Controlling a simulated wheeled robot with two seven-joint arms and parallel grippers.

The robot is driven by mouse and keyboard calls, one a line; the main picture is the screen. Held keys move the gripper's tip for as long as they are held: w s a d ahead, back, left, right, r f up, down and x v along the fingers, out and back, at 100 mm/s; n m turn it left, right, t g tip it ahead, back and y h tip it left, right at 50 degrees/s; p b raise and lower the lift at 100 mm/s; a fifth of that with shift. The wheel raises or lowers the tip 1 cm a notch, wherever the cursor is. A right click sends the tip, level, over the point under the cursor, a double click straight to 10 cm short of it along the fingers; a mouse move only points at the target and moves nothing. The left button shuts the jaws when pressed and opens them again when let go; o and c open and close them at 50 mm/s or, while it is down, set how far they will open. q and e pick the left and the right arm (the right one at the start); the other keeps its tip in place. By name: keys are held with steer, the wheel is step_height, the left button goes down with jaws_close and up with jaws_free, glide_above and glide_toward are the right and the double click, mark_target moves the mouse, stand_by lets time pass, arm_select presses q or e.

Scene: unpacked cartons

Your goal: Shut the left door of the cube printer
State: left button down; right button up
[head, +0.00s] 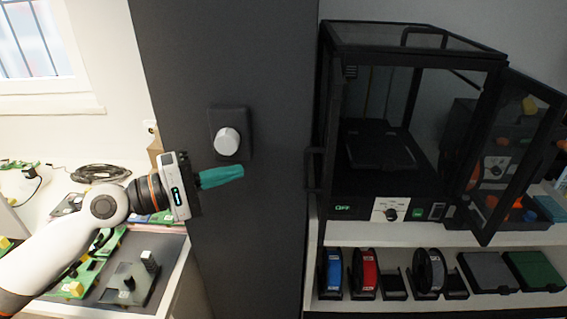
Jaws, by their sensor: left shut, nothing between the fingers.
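The cube printer (365,208) is a black frame box with clear panels, standing on a white shelf at right. Its left door (326,125) appears swung open and shows nearly edge-on at the printer's left front, with a dark handle (312,168) sticking out to the left. The right door (510,160) stands wide open to the right. My left gripper (238,172) has teal fingers pressed together, holding nothing. It is in front of the dark panel, left of the printer and clear of the door in the picture. My right gripper is out of view.
A dark grey panel (250,70) with a white knob (228,141) stands between the workbench and the printer. Spools, including a red one (364,272), and flat boxes sit on the shelf below. Circuit boards (85,277) lie on the bench at left.

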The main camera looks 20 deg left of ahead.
arm_select(q)
steer(key=w+d+p, duration=0.4)
steer(key=d+p, duration=0.4)
steer(key=shift+w+d, duration=0.35)
steer(key=shift+d, duration=0.05)
